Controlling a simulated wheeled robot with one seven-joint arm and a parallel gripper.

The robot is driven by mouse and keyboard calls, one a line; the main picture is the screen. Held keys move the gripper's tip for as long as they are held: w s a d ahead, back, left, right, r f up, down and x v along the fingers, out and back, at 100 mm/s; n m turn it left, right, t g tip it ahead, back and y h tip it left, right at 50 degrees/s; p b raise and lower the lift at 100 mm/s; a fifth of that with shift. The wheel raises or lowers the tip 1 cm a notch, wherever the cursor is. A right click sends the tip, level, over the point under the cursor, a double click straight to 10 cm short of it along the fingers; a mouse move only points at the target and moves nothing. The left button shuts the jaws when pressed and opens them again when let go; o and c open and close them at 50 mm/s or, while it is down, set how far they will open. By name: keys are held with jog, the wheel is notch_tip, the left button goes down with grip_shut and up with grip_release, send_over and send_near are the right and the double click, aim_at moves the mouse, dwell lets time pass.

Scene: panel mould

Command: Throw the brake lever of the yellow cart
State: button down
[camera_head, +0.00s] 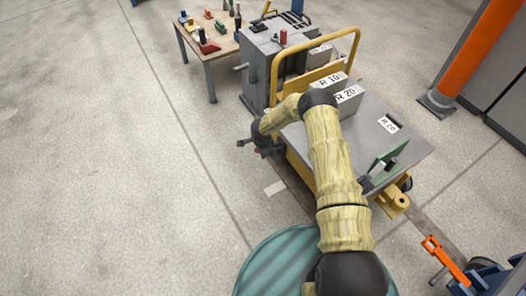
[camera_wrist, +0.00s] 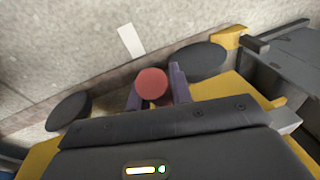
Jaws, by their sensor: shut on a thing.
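The yellow cart (camera_head: 412,146) has a grey top, a yellow frame and a tall yellow push handle. My gripper (camera_head: 246,143) is low at the cart's left side, beyond my bent arm. In the wrist view, my gripper (camera_wrist: 155,88) has its two purple-grey fingers on either side of a round red knob (camera_wrist: 151,82), shut on it. The knob looks like the end of the brake lever; the lever's shaft is hidden beneath it. Yellow cart frame and dark wheels show around it. In the head view, my arm and gripper hide the knob.
Grey blocks marked R 10 and R 20 (camera_head: 349,94) and a green piece (camera_head: 388,155) are on the cart. A grey machine (camera_head: 258,75) and a small table (camera_head: 207,52) stand behind. An orange post (camera_head: 478,50) is at right. The left floor is clear.

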jog(key=c, duration=1.3)
grip_release()
jog(key=shift+o, duration=0.2)
jog(key=s+r+p, duration=0.3)
jog(key=r+p, duration=0.3)
jog(key=r, duration=1.1)
jog(key=shift+a, duration=0.2)
jog(key=shift+r, duration=0.15)
